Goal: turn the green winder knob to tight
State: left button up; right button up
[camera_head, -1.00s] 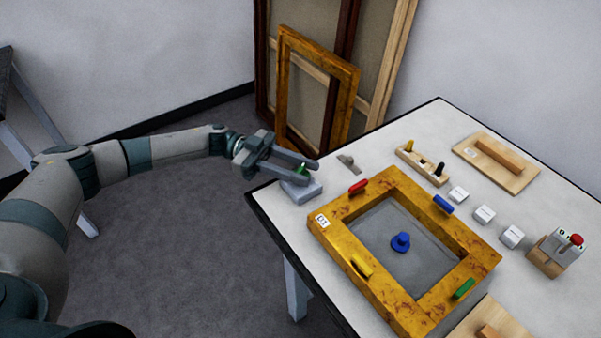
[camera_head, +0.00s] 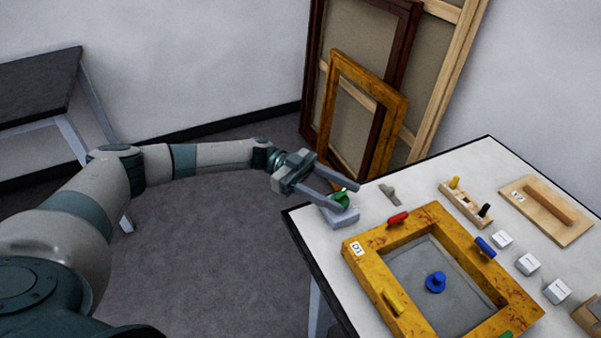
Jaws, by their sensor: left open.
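The green winder knob (camera_head: 340,197) sits on a small grey block (camera_head: 343,217) at the table's near left corner. My left gripper (camera_head: 350,197) is open. Its two fingers reach over the block, one on the far side of the knob and one on the near side. The fingers partly hide the knob, so I cannot tell whether they touch it or where it points. My right gripper is not in view.
A gilt frame (camera_head: 365,256) with coloured tabs lies on the white table (camera_head: 411,189), a blue knob (camera_head: 436,282) inside its opening. A wooden rack (camera_head: 465,205), white cubes and a wooden board (camera_head: 547,211) lie to the right. Picture frames lean behind.

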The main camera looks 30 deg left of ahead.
pick_arm(q)
jog(key=a, duration=0.2)
jog(key=a+b, duration=0.1)
jog(key=a, duration=0.1)
jog(key=w+a+b, duration=0.1)
jog(key=a, duration=0.1)
jog(key=shift+f, duration=0.2)
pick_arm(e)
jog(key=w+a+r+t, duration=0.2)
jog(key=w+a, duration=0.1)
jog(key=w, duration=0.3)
pick_arm(q)
jog(key=w+a+b, duration=0.1)
jog(key=a+b, duration=0.2)
jog(key=a, duration=0.7)
jog(key=shift+w+a+r, duration=0.2)
jog(key=shift+w+a, duration=0.05)
jog(key=shift+w, duration=0.05)
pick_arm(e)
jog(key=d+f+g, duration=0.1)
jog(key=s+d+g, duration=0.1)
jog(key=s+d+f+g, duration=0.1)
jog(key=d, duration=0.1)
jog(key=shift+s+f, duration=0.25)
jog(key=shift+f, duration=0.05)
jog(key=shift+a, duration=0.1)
